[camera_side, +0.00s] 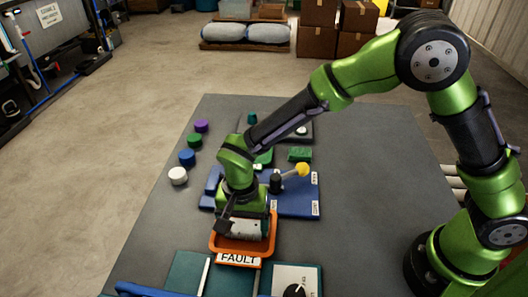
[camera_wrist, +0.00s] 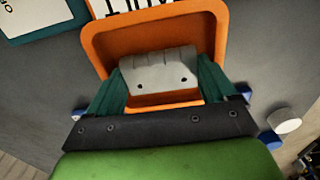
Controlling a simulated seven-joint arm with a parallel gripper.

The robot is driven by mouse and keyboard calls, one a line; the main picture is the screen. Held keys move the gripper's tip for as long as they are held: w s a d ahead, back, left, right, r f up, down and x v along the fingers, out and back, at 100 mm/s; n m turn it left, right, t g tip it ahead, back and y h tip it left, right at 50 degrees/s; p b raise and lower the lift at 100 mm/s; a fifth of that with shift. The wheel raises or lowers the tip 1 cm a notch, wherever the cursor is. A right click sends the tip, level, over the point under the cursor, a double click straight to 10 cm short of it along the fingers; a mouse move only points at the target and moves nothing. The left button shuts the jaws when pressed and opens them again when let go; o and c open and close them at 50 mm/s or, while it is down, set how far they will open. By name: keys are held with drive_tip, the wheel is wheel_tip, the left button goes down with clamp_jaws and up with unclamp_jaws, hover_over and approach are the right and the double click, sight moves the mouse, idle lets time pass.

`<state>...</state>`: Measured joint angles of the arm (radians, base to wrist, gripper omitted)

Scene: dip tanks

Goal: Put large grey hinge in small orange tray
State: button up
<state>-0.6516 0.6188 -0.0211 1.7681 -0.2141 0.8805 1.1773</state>
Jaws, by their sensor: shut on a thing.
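The large grey hinge (camera_wrist: 158,74) is between the two teal fingers of my gripper (camera_wrist: 165,85) in the wrist view. My gripper is shut on it. In the side view the hinge (camera_side: 243,229) shows as a pale grey block at the lower end of my gripper (camera_side: 243,222). The small orange tray (camera_side: 244,258) is directly below, with its front wall marked by a FAULT label (camera_side: 238,260). In the wrist view the tray's orange rim (camera_wrist: 97,45) frames the hinge. I cannot tell whether the hinge touches the tray floor.
A blue base (camera_side: 296,207) with a yellow-knobbed lever (camera_side: 302,169) stands just behind the tray. White, blue, green and purple round pieces (camera_side: 187,157) lie to the left. A teal panel with a dial (camera_side: 294,291) is in front. The grey table (camera_side: 365,220) is clear at right.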

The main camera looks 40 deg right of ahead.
sight(244, 227)
drive_tip(key=shift+f, duration=0.25)
drive_tip(key=o, duration=1.4)
drive_tip(key=shift+c, duration=0.2)
wheel_tip(244, 227, up, 12)
drive_tip(key=s+d+r+n+t+y, duration=0.2)
drive_tip(key=s+d+r+t, duration=0.1)
drive_tip(key=d+r, duration=0.75)
drive_tip(key=s+d+n+t, duration=0.3)
drive_tip(key=s+d, duration=0.5)
drive_tip(key=d, duration=0.4)
drive_tip(key=shift+s+r+t, duration=0.25)
drive_tip(key=shift+r+t, duration=0.15)
drive_tip(key=shift+t, duration=0.2)
